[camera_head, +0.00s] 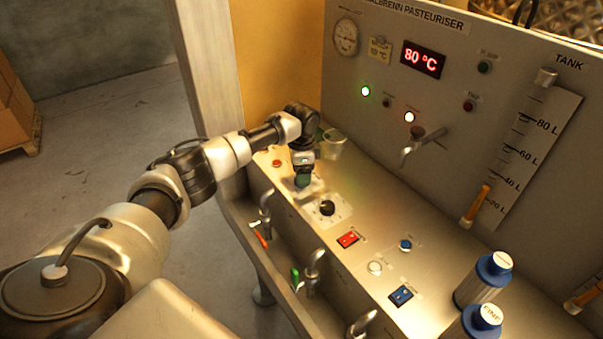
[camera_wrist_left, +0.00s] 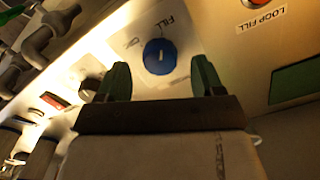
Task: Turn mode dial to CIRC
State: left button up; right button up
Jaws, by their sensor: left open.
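A blue dial (camera_wrist_left: 160,57) with a white pointer mark sits on a pale plate in the left wrist view. The word FILL is printed above it in that view, and the mark lies roughly in line with it. A second, smaller label to its left is too blurred to read. My left gripper (camera_wrist_left: 160,68) is open, with one green finger on each side of the dial; I cannot tell whether either touches it. In the head view my left gripper (camera_head: 303,180) is over the plate and hides the dial. My right gripper is not in view.
A black knob (camera_head: 327,208) on its own plate is close beside my left gripper. A red button (camera_head: 277,163) and a clear cup (camera_head: 332,145) are also near. A red switch (camera_head: 348,239), a blue switch (camera_head: 401,295) and a tap lever (camera_head: 420,143) are farther right.

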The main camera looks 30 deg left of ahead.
pick_arm(q)
jog(key=shift+f, duration=1.05)
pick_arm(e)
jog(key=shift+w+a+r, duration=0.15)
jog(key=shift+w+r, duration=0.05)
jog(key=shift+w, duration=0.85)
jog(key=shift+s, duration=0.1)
pick_arm(q)
jog(key=shift+c, duration=1.1)
jog(key=c, duration=0.7)
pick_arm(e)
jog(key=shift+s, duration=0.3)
